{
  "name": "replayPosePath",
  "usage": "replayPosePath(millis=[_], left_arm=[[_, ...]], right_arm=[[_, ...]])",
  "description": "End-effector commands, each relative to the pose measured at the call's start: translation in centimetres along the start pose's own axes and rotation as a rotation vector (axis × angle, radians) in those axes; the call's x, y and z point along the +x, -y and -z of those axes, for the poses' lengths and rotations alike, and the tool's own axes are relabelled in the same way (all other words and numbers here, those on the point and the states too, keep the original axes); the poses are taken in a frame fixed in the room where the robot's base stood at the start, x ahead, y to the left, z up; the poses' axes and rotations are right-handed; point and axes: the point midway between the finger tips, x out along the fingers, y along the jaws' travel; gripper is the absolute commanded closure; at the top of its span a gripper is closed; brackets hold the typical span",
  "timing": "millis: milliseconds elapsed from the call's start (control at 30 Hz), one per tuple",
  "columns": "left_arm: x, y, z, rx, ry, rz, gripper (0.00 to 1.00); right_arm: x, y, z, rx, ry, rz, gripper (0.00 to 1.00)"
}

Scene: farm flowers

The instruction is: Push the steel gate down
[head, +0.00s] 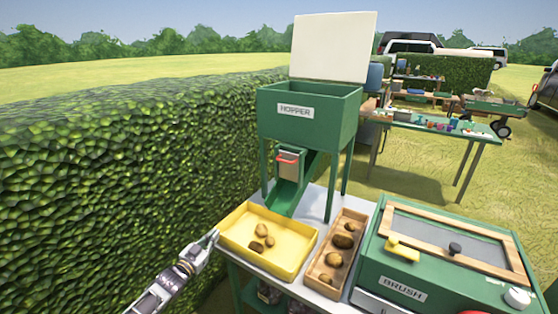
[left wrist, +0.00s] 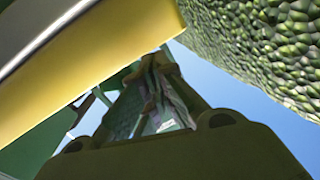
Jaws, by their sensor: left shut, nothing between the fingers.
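The green hopper (head: 308,115) stands on legs behind the work table, with its pale lid raised. The steel gate (head: 289,166) is on its front at the top of the green chute (head: 290,194), with a red handle (head: 287,158) across it. My left gripper (head: 213,237) is shut and empty. It is low at the left edge of the yellow tray (head: 237,250), apart from the gate and well below it. The left wrist view shows the yellow tray (left wrist: 95,75) close up; the gate cannot be made out there. My right gripper is not in view.
Several potatoes (head: 262,231) lie in the yellow tray, and more in the wooden box (head: 324,277) beside it. A green brush machine (head: 440,260) stands at the right. A tall hedge (head: 110,160) borders the left side.

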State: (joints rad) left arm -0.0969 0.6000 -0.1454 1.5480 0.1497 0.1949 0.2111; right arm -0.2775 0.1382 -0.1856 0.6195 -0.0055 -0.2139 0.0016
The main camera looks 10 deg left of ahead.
Motion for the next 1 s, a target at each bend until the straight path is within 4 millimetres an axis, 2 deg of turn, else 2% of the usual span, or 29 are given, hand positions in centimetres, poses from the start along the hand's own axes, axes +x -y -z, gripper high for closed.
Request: replayPosePath(millis=[33, 200, 300, 500, 600, 700, 1000], left_arm=[[0.7, -0.6, 3.0, -0.011, -0.060, -0.012, 1.00], [1.5, -2.4, 11.9, -0.053, -0.234, -0.055, 1.00], [1.5, -3.2, 15.9, -0.071, -0.313, -0.076, 1.00], [0.8, -4.5, 22.0, -0.097, -0.433, -0.111, 1.00], [0.4, -5.1, 24.6, -0.109, -0.485, -0.128, 1.00], [0.0, -5.6, 26.3, -0.124, -0.521, -0.138, 1.00], [0.3, -6.4, 26.1, -0.182, -0.532, -0.117, 1.00]], right_arm=[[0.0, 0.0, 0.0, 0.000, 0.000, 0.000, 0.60], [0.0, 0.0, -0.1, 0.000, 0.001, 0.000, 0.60], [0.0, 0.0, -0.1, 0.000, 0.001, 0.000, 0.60], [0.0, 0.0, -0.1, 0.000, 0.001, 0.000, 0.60], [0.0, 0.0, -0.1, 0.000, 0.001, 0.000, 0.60], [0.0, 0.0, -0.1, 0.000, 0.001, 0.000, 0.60], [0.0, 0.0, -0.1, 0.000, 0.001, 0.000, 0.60]])
